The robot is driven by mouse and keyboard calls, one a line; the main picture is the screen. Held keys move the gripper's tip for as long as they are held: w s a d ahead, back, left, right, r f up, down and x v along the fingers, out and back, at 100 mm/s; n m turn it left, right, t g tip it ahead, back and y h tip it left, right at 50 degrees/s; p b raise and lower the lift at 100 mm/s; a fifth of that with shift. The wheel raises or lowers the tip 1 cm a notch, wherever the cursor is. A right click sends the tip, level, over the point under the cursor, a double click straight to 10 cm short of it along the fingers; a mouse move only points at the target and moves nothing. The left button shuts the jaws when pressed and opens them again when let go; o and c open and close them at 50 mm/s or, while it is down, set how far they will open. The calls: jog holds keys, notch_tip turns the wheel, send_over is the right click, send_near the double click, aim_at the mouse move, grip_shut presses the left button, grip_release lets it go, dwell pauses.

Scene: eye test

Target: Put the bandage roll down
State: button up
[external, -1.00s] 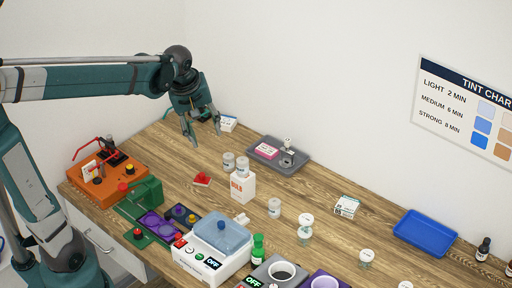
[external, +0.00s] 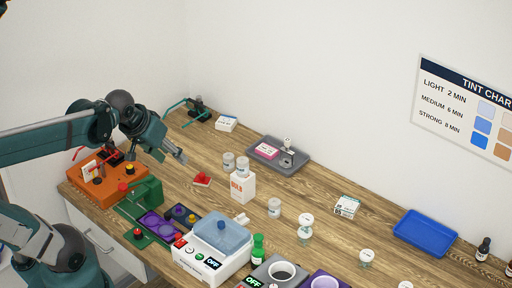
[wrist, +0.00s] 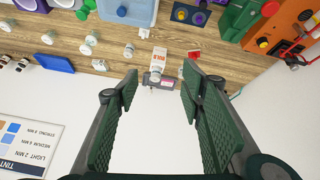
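My gripper (external: 172,150) hangs above the left part of the wooden table, tilted to the right. In the wrist view my gripper (wrist: 160,80) has its two green ribbed fingers wide apart, with nothing held between them. I cannot make out a bandage roll for certain in either view. Two small pale cylinders, one at left (external: 228,162) and one at right (external: 242,167), stand by the white box with red letters (external: 242,188); they look like lidded jars or rolls, too small to tell.
A grey tray (external: 267,158) holds a pink box. A blue tray (external: 405,232) lies empty at right. An orange device (external: 80,183) and a green device (external: 147,192) stand near my arm. A small red object (external: 202,180) lies mid-table. Bare wood shows around the white carton (external: 346,207).

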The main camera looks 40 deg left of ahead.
jog(key=shift+s+f+m+t, duration=0.2)
jog(key=shift+s+f+m, duration=0.1)
jog(key=shift+s+m, duration=0.3)
jog(key=shift+s+f+m+t, duration=0.2)
jog(key=shift+s+f+m, duration=0.15)
jog(key=shift+s, duration=0.4)
